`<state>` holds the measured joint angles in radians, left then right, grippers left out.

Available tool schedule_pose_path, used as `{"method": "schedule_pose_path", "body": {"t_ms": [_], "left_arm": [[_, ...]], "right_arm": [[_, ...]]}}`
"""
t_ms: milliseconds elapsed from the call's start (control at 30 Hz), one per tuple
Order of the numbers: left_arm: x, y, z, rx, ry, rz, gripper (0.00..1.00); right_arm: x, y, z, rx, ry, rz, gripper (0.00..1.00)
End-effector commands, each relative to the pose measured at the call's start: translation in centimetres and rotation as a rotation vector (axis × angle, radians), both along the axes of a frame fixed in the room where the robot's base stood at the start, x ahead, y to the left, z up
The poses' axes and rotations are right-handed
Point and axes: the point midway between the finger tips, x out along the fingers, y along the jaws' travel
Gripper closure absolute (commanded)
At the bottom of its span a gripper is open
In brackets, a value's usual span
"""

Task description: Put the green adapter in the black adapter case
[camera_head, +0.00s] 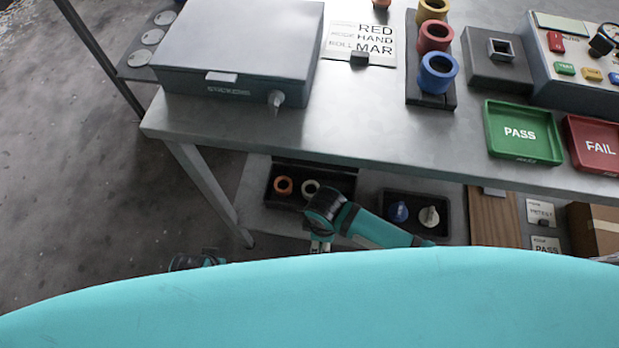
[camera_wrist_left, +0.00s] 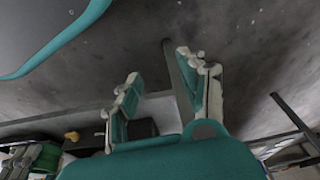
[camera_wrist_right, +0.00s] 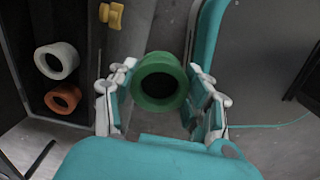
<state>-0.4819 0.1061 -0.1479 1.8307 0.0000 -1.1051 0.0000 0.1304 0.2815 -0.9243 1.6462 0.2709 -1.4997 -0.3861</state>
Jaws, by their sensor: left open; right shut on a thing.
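The green adapter (camera_wrist_right: 160,82) is a ring with a dark bore. My right gripper (camera_wrist_right: 160,98) is shut on it, with a finger on each side. In the head view that gripper (camera_head: 320,243) is low in front of the lower shelf, and the adapter is hidden. The black adapter case (camera_head: 340,182) stands open on that shelf with an orange adapter (camera_head: 283,186) and a white adapter (camera_head: 310,187) in it. In the right wrist view the case (camera_wrist_right: 82,32) is left of the green adapter, apart from it. My left gripper (camera_wrist_left: 165,98) is open and empty over the floor.
A black tray (camera_head: 446,222) with a blue and a whitish piece stands right of the case. The workbench (camera_head: 360,120) overhangs the shelf. It carries a grey box (camera_head: 240,45), ring holders, a green PASS tray (camera_head: 523,132) and a red FAIL tray (camera_head: 594,146). A yellow piece (camera_wrist_right: 111,14) is beyond the case.

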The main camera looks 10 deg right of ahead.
Motion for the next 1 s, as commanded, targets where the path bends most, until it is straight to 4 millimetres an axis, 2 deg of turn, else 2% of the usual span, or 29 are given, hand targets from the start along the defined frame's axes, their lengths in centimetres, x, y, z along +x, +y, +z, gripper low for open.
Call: {"method": "schedule_pose_path", "body": {"t_ms": [133, 233, 433, 600, 767, 967, 1000], "left_arm": [[0.2, 0.0, 0.7, -0.001, -0.006, 0.001, 0.58], [0.6, -0.1, 2.2, -0.002, -0.017, 0.002, 0.58], [0.8, 0.0, 6.7, -0.003, -0.042, 0.006, 0.58], [0.2, 0.2, 10.8, -0.003, -0.062, 0.01, 0.58], [-0.4, 0.3, 13.1, -0.003, -0.071, 0.011, 0.58], [-0.9, 0.4, 14.4, -0.004, -0.077, 0.012, 0.58], [-0.9, 0.4, 14.0, -0.004, -0.076, 0.012, 0.58]], "right_arm": [[1.1, -0.6, -0.3, -0.002, -0.001, -0.003, 0.97], [3.1, -1.6, -0.5, -0.003, -0.003, -0.005, 0.97], [8.0, -4.1, -1.1, -0.002, -0.003, -0.006, 0.97], [11.6, -6.0, -1.5, -0.002, -0.002, -0.006, 0.97], [13.3, -6.9, -1.5, -0.001, 0.0, -0.002, 0.97], [14.4, -7.5, -1.6, 0.0, 0.0, -0.004, 0.97], [14.2, -7.4, -2.5, 0.0, 0.004, -0.002, 0.97]]}}
